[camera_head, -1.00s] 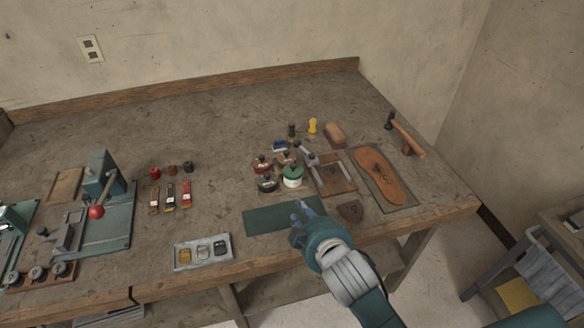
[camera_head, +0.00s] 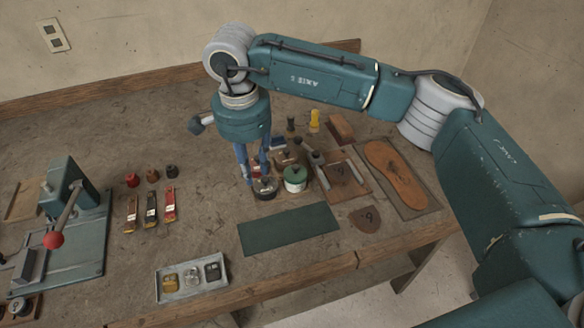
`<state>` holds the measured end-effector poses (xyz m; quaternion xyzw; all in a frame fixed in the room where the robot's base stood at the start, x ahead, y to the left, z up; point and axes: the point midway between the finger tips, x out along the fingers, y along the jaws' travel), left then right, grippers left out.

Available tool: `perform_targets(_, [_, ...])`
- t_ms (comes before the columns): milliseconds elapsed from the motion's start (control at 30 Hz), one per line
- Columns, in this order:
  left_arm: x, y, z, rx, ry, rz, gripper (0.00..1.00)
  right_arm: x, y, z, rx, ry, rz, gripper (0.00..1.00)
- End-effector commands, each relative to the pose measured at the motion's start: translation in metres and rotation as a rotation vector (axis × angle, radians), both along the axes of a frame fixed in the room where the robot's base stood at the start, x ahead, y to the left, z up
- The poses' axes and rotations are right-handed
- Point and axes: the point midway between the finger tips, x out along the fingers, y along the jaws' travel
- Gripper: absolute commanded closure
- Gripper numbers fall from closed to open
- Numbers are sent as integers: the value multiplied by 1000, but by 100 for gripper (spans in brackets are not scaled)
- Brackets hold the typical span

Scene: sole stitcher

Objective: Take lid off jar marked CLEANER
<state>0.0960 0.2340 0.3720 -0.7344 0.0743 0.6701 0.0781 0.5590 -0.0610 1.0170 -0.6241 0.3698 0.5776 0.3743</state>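A cluster of small lidded jars stands on the bench: a white jar with a green lid (camera_head: 295,178), a dark-lidded jar (camera_head: 265,188) and a brown-lidded jar (camera_head: 287,157). A red-lidded jar at the back left of the cluster is mostly hidden behind my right gripper. The labels are too small to read, so I cannot tell which says CLEANER. My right gripper (camera_head: 256,172) points down at the red-lidded jar, its blue fingers either side of it. I cannot tell if they touch it. My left gripper is not in view.
A green mat (camera_head: 289,229) lies in front of the jars. A metal tray (camera_head: 192,276) is at the front edge. A press (camera_head: 75,230) stands at left.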

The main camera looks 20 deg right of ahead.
Motion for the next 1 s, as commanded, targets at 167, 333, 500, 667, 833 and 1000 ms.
perform_targets(167, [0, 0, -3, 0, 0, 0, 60, 23, -63, 28, -212, -60, -35, 75])
perform_targets(333, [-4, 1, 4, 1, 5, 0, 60, 26, -79, 15, -247, -62, -42, 75])
perform_targets(500, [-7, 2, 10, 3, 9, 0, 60, 30, -85, -9, -244, -63, -42, 75])
perform_targets(667, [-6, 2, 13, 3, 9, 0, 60, 31, -88, -20, -242, -63, -42, 75])
perform_targets(833, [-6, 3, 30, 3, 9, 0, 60, 35, -100, -38, -242, -60, -43, 75])
perform_targets(1000, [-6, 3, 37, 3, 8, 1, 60, 38, -106, -60, -241, -63, -42, 75])
